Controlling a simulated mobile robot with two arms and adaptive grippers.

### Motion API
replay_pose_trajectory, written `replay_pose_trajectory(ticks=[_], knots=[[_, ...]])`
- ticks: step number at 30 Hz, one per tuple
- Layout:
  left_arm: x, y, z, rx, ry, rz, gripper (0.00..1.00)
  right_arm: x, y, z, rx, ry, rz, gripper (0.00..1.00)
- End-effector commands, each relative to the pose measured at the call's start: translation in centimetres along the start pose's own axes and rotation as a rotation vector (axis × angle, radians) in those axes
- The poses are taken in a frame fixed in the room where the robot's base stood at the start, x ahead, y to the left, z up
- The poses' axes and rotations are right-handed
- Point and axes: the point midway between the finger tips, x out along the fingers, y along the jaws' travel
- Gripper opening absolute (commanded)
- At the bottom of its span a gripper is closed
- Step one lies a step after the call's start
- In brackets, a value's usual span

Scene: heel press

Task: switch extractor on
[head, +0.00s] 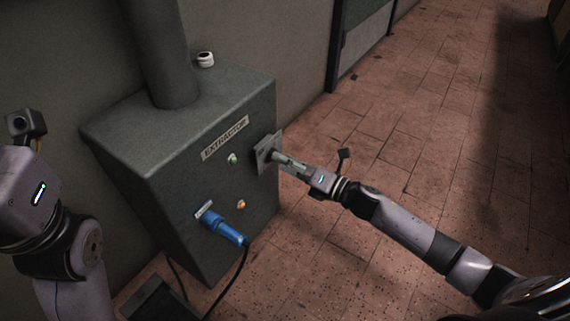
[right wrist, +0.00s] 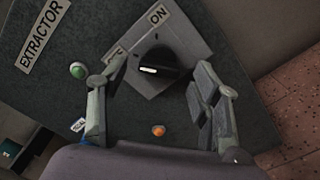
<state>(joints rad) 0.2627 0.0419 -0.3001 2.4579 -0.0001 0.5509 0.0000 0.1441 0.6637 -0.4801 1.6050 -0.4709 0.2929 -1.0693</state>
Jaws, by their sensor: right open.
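The extractor (head: 175,150) is a dark grey-green box against the wall, labelled EXTRACTOR. On its right front is a pale switch plate (head: 263,152), with a black rotary knob (right wrist: 165,68) in the right wrist view. The knob's white mark points left, towards a label partly hidden by a finger; the ON label (right wrist: 158,15) is at the plate's top corner. My right gripper (right wrist: 160,75) is open, one finger on each side of the knob, with gaps showing. In the head view it (head: 280,158) is at the plate. My left gripper body (head: 35,190) is at the left edge, its fingers out of frame.
A green button (head: 232,158) and an orange one (head: 241,204) are on the box front. A blue plug (head: 225,228) with a black cable sticks out below. A duct (head: 165,50) rises from the top. The tiled floor (head: 430,110) at right is clear.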

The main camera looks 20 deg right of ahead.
Motion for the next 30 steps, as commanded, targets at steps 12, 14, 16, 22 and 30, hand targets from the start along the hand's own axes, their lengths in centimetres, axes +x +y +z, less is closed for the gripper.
replay_pose_trajectory(ticks=[12,14,16,22,30], knots=[[0.09,0.05,-0.05,0.0,0.003,0.002,0.31,0.53,0.02,-0.01,0.0,0.0,0.0,0.56],[0.09,0.05,-0.05,0.0,0.003,0.002,0.31,0.53,0.03,-0.01,0.0,0.0,0.0,0.52],[0.08,0.05,-0.05,0.0,0.003,0.002,0.31,0.52,0.03,-0.02,0.0,0.0,0.0,0.48],[0.08,0.05,-0.05,0.0,0.003,0.002,0.31,0.51,0.03,-0.02,0.0,0.0,0.0,0.34],[0.08,0.05,-0.05,0.0,0.004,0.002,0.31,0.5,0.01,-0.02,0.0,0.0,-0.001,0.16]])
